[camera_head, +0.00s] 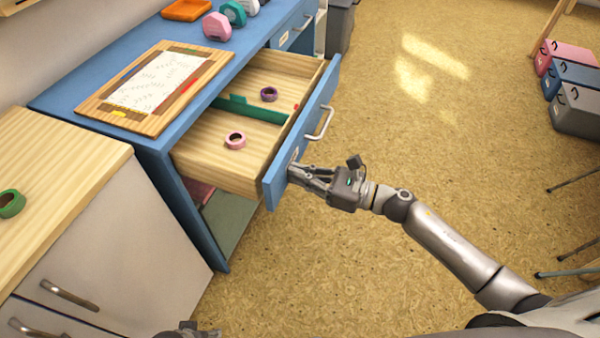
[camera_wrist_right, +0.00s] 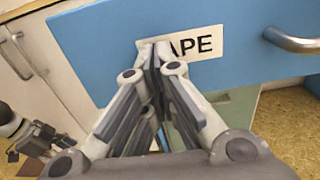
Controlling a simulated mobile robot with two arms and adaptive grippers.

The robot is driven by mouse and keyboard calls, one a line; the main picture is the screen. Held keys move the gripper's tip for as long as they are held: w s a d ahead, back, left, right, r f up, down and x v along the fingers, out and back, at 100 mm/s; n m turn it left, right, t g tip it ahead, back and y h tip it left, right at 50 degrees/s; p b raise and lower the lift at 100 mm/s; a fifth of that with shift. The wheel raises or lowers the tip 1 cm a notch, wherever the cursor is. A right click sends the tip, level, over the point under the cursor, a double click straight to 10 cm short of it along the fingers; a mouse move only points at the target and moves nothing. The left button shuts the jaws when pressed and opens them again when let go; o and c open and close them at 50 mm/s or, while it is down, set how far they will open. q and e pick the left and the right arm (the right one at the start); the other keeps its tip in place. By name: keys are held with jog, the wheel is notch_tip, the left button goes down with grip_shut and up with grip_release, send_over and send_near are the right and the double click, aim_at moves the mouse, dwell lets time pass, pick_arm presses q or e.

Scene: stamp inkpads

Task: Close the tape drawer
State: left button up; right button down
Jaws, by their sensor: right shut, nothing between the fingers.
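The tape drawer (camera_head: 303,130) is pulled out of the blue desk, with a blue front and a wooden inside. It holds a pink tape roll (camera_head: 235,140), a purple tape roll (camera_head: 269,94) and a green divider (camera_head: 252,108). In the right wrist view its blue front (camera_wrist_right: 105,50) bears a label (camera_wrist_right: 205,44) reading "APE", partly hidden by my fingers, and a metal handle (camera_wrist_right: 292,40). My right gripper (camera_head: 291,173) is shut and empty, its fingertips at the label left of the handle; contact is hard to tell. My left gripper (camera_head: 187,328) barely shows at the bottom edge.
The blue desk (camera_head: 140,136) carries a wooden board with a paper, tape dispensers and an orange tray (camera_head: 187,10). A wooden-topped cabinet (camera_head: 60,170) with a green roll (camera_head: 11,203) stands at left. Floor right of the drawer is clear; boxes (camera_head: 578,108) stand far right.

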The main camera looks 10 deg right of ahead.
jog(key=shift+a, duration=0.1)
jog(key=b, duration=0.2)
send_near(211, 155)
jog(key=r, duration=0.1)
jog(key=s+d+r, duration=0.1)
jog(key=r, duration=0.1)
jog(key=shift+s+d+r, duration=0.15)
jog(key=shift+s+d, duration=0.15)
jog(key=shift+d, duration=0.1)
jog(key=b+x, duration=0.2)
jog(key=x, duration=0.6)
jog(key=shift+w+a, duration=0.25)
jog(key=shift+a, duration=0.1)
jog(key=b+x, duration=0.1)
jog(key=x, duration=0.2)
jog(key=shift+w+a, duration=0.15)
pick_arm(q)
notch_tip(211, 155, up, 13)
jog(key=s+t, duration=0.1)
jog(key=shift+r, duration=0.2)
pick_arm(e)
jog(key=shift+r, duration=0.3)
jog(key=shift+w, duration=0.1)
